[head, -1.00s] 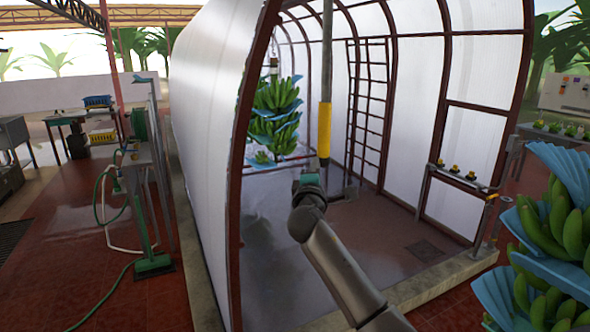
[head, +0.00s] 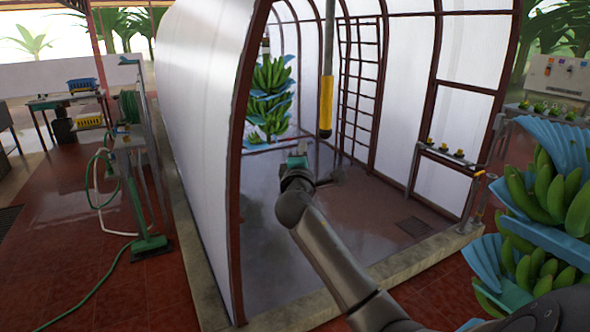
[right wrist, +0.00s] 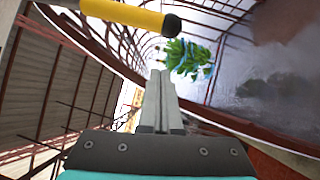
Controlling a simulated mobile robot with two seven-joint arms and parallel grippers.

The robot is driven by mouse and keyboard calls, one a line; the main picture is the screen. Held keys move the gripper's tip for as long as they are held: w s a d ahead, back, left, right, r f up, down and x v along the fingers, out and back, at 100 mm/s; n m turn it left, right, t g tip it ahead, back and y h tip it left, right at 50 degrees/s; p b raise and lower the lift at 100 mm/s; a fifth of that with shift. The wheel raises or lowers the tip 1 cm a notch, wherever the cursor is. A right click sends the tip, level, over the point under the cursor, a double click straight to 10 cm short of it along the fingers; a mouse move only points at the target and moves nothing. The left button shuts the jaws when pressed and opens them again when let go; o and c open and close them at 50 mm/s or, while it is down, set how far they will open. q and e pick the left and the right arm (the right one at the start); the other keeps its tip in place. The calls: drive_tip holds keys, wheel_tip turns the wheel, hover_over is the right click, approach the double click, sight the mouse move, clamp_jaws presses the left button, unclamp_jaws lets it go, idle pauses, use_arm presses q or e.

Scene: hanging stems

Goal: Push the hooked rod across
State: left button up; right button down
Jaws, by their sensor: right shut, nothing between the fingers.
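The hooked rod (head: 326,104) hangs from above in the mouth of the white tunnel in the head view. It is a grey pole with a yellow sleeve and a dark lower end; its top and any hook are out of frame. My right gripper (head: 298,152) is just left of and slightly below the rod's lower end, apart from it in the picture. In the right wrist view the yellow sleeve (right wrist: 128,13) crosses the top, beyond the fingertips of my shut, empty right gripper (right wrist: 160,75). My left gripper is not in view.
A banana bunch with blue sheets (head: 270,95) hangs inside the tunnel (head: 205,130). Another bunch (head: 545,220) is close at the right. A low rail stand (head: 455,165) is at the tunnel's right side. The tunnel floor (head: 360,210) is largely clear.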

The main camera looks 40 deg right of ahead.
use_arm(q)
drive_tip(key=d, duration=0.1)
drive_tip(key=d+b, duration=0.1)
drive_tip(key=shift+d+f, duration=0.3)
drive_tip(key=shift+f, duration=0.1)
use_arm(e)
drive_tip(key=v, duration=0.6)
drive_tip(key=shift+s+f, duration=0.25)
drive_tip(key=shift+s, duration=0.25)
